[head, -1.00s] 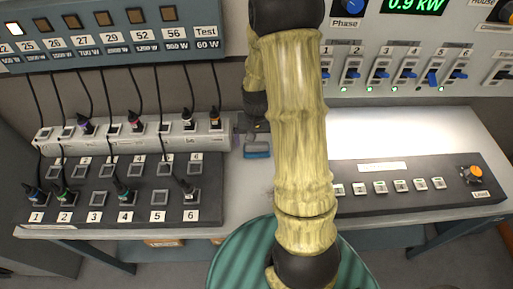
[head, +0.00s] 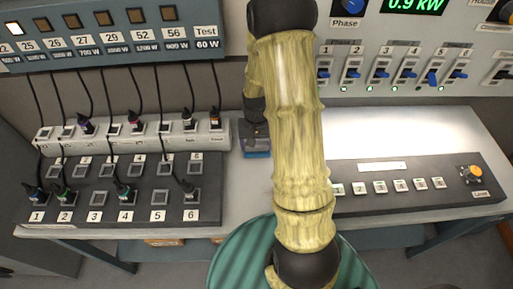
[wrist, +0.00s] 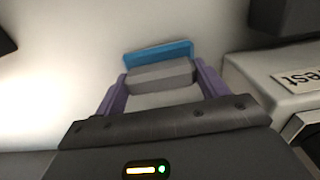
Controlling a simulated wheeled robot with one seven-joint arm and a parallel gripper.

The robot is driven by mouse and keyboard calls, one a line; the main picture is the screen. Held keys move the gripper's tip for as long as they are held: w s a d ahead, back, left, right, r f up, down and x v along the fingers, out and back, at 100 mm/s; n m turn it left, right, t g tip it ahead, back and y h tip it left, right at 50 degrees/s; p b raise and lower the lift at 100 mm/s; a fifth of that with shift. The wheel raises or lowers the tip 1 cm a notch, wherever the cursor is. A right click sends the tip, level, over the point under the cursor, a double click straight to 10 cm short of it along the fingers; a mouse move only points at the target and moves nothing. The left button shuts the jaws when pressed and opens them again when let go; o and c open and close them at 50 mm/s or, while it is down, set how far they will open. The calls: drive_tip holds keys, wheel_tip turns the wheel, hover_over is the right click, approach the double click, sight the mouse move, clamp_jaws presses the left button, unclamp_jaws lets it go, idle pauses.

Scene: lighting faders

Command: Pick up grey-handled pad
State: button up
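The pad has a grey block handle (wrist: 160,75) on a blue base (wrist: 158,53). In the head view the blue pad (head: 257,154) lies on the light desk top, to the right of the socket strip, with its handle mostly hidden by my gripper (head: 255,135). In the wrist view my gripper (wrist: 160,80) has its two purple fingers spread apart, one at each end of the grey handle. The fingertips are very close to the handle ends, and I cannot make out firm contact.
A white socket strip (head: 140,136) with plugs and cables and a dark numbered socket panel (head: 135,212) stand left of the pad. A dark fader panel (head: 410,201) lies to the right. Open desk (head: 243,195) lies in front of the pad.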

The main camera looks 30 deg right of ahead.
wheel_tip(320, 180, up, 10)
drive_tip(key=shift+r, duration=0.1)
idle(0.6)
idle(0.4)
drive_tip(key=o, duration=0.3)
drive_tip(key=shift+c, duration=1.1)
